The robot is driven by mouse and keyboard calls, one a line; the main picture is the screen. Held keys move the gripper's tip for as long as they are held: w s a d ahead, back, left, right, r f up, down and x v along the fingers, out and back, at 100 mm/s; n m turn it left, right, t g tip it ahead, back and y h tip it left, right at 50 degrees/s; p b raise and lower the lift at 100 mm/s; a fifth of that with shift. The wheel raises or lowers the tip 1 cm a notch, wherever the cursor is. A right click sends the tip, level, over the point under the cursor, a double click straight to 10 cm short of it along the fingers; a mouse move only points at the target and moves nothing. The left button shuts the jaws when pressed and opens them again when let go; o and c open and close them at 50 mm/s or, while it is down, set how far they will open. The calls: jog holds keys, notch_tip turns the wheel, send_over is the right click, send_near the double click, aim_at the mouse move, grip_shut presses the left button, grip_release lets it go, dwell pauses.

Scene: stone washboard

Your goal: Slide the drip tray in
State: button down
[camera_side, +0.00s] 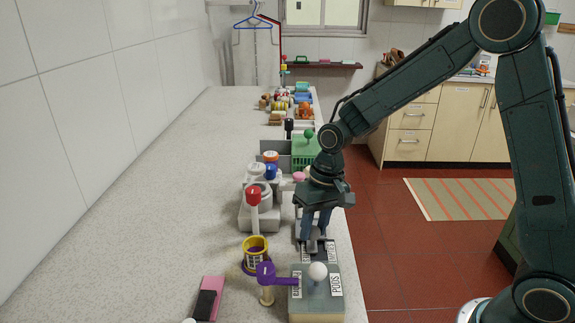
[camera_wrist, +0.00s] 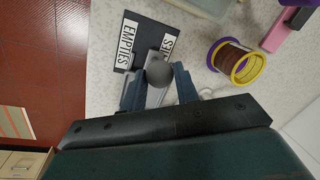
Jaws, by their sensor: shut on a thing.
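My gripper (camera_side: 316,242) points down at the front right of the counter, over a dark block with white labels. In the wrist view my gripper (camera_wrist: 158,80) has its two blue-grey fingers on either side of a round grey knob (camera_wrist: 159,73) and is shut on it. The knob sits on a light grey part (camera_wrist: 155,96) that looks like the drip tray, mostly hidden by the fingers. A dark plate (camera_wrist: 133,57) labelled "EMPTIES" lies just beyond it. How far the tray is in cannot be told.
A grey-green box with a white ball knob (camera_side: 318,271) and "PODS" label stands in front. A grey machine (camera_side: 259,212) with a red knob stands behind.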

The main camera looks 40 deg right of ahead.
jog(key=w+d, duration=0.5)
jog(key=shift+w+d, duration=0.2)
jog(key=c, duration=1.1)
grip_release()
jog(key=shift+w, duration=0.1)
jog(key=shift+o, duration=0.2)
jog(key=shift+r, duration=0.15)
notch_tip(320, 180, up, 13)
jog(key=d, duration=0.2)
jog(key=shift+s+d+r, duration=0.15)
jog(key=shift+s+d, duration=0.15)
jog(key=shift+s, duration=0.1)
